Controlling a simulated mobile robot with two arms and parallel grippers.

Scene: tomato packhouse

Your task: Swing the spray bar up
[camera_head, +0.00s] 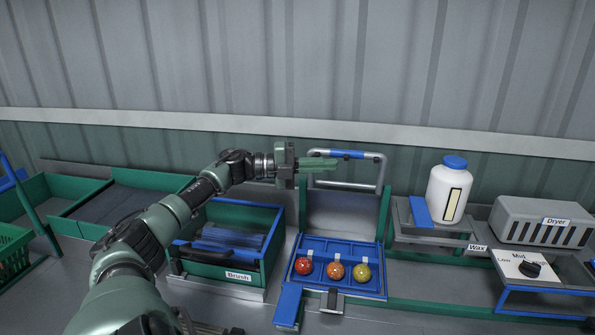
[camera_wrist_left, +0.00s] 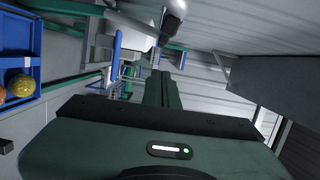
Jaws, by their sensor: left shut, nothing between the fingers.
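The spray bar appears to be the bent metal tube frame with a blue sleeve (camera_head: 348,154), standing upright behind the blue tray (camera_head: 337,289) in the head view. My left gripper (camera_head: 337,163) reaches in from the left, its fingers shut and empty. The fingertips overlap the bar's upper left part just below the sleeve; I cannot tell whether they touch it. In the left wrist view the shut green fingers (camera_wrist_left: 161,88) point away from the camera, with nothing between them. My right gripper is not in view.
The blue tray holds a red, an orange and a yellow tomato. Left is the Brush bin (camera_head: 205,268). Right are a white bottle with blue cap (camera_head: 448,190), the grey Dryer (camera_head: 545,221) and a dial panel (camera_head: 527,267). A corrugated wall (camera_head: 300,65) closes the back.

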